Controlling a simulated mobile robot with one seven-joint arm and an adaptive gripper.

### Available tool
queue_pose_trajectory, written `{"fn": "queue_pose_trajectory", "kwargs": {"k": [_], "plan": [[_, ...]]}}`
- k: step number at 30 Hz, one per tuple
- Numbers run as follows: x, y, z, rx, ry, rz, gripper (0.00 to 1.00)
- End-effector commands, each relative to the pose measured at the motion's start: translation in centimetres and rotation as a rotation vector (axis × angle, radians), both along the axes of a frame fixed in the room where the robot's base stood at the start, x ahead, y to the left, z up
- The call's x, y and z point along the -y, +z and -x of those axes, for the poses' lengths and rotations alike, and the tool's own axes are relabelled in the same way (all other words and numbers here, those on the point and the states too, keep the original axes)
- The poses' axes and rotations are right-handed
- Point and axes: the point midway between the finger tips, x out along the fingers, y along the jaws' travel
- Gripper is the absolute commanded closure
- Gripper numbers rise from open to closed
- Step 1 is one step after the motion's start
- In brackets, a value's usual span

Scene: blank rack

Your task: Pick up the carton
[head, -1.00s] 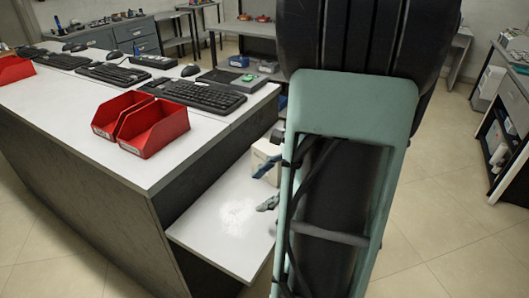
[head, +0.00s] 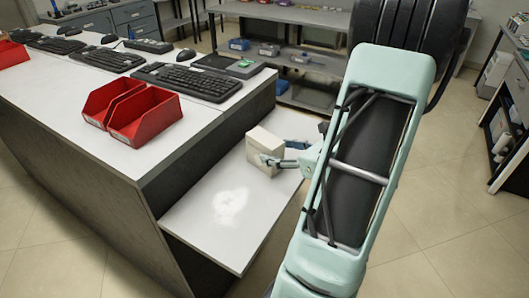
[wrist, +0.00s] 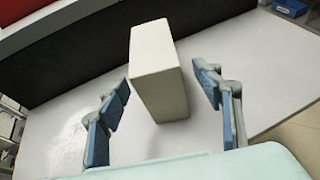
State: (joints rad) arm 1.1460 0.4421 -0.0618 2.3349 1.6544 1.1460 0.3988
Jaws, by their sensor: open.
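The carton (head: 264,150) is a plain cream box standing upright on the low white shelf beside the counter. It also shows in the wrist view (wrist: 158,75), between the two blue-padded fingers. My gripper (head: 272,161) is open at the carton, with its fingers reaching in from the right in the head view. In the wrist view my gripper (wrist: 162,100) has one finger on each side of the carton, with a visible gap on both sides. The carton's far side is hidden.
The low shelf (head: 210,225) is otherwise bare. The dark counter side rises just left of it. Red bins (head: 145,120) and keyboards (head: 190,82) stand on the counter top. A grey rack (head: 300,15) with small bins stands behind.

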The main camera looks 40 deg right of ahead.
Motion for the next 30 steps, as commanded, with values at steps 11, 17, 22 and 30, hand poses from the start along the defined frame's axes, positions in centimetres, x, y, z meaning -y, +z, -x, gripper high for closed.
{"fn": "queue_pose_trajectory", "kwargs": {"k": [11,17,22,30], "plan": [[-0.8,-1.7,-3.8,-0.001,0.002,-0.002,0.40],[-1.0,-2.4,-5.5,-0.001,0.001,0.000,0.40],[-0.9,-2.4,-5.6,-0.001,0.000,0.001,0.40],[-0.9,-2.4,-5.6,-0.001,0.000,0.001,0.64]]}}
